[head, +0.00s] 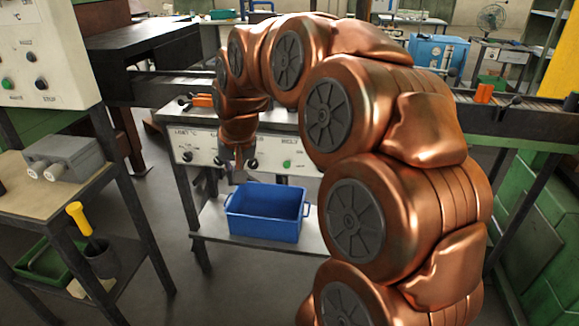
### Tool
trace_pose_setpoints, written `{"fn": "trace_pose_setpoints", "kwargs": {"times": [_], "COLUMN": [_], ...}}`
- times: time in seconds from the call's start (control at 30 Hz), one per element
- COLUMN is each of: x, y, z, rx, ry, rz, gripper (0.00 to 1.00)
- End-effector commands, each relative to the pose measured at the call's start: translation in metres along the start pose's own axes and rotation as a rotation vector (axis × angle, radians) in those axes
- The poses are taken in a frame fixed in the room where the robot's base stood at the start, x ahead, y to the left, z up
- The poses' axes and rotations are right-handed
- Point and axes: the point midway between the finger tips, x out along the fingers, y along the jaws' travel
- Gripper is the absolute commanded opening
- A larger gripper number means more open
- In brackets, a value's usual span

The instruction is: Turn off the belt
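My gripper (239,171) hangs down right in front of the panel, left of the green button. Whether it touches the panel or a knob is unclear. It is small and dark, so its opening cannot be made out. The belt (530,104) runs behind the panel. My copper arm hides its middle and the panel's right part.
A blue bin (265,212) sits on the shelf under the panel. At left are another control box (35,55) and a bench with a grey two-knob box (65,157). A yellow-handled tool (80,218) stands in a dark cup.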

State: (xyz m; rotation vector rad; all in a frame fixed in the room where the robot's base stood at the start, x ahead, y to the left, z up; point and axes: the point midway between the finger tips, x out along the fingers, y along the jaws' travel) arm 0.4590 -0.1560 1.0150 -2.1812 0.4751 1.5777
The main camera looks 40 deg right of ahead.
Motion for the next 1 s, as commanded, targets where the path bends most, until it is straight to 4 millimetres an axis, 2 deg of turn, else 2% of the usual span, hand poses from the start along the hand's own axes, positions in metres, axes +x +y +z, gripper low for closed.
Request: {"fn": "trace_pose_setpoints", "kwargs": {"times": [0.03, 0.2, 0.3, 0.4, 0.5, 0.63, 1.0], "x": [0.015, 0.029, 0.034, 0.035, 0.036, 0.033, 0.035], "y": [0.018, 0.087, 0.131, 0.168, 0.192, 0.206, 0.206], "z": [-0.027, -0.105, -0.138, -0.161, -0.172, -0.179, -0.180], "rx": [0.065, 0.275, 0.380, 0.462, 0.512, 0.541, 0.541], "ry": [0.039, 0.177, 0.245, 0.302, 0.334, 0.357, 0.356], "rz": [-0.002, 0.002, 0.014, 0.025, 0.033, 0.038, 0.039], "gripper": [0.00, 0.00, 0.00, 0.00, 0.00, 0.00, 0.00]}}
